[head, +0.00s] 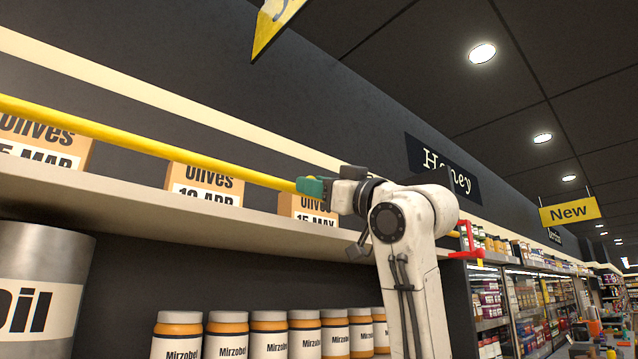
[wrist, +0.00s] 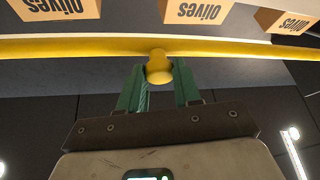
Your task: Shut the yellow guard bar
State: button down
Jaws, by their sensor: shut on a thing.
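The yellow guard bar (head: 150,140) runs in front of the shelf, from the left edge of the head view to behind my arm. A short yellow stretch shows again right of my arm, close to a red bracket (head: 467,238). I cannot tell whether the bar sits in that bracket. In the wrist view the bar (wrist: 80,48) crosses the top, with a round yellow knob (wrist: 159,66) sticking out from it. My gripper (head: 312,187) has green fingers. In the wrist view my gripper (wrist: 158,76) is shut on the knob, one finger on each side.
Boxes of olives (head: 203,186) stand on the upper shelf (head: 130,205) behind the bar. Below are a row of Mirzobel jars (head: 228,335) and a large oil can (head: 40,290). More stocked shelves (head: 520,300) recede at the right.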

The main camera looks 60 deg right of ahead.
jog(key=shift+w+f, duration=0.25)
jog(key=shift+f, duration=0.3)
jog(key=c, duration=1.1)
grip_release()
jog(key=o, duration=0.3)
jog(key=shift+r, duration=0.1)
jog(key=shift+s, duration=0.1)
jog(key=b+v, duration=0.2)
jog(key=v, duration=0.8)
jog(key=shift+s, duration=0.35)
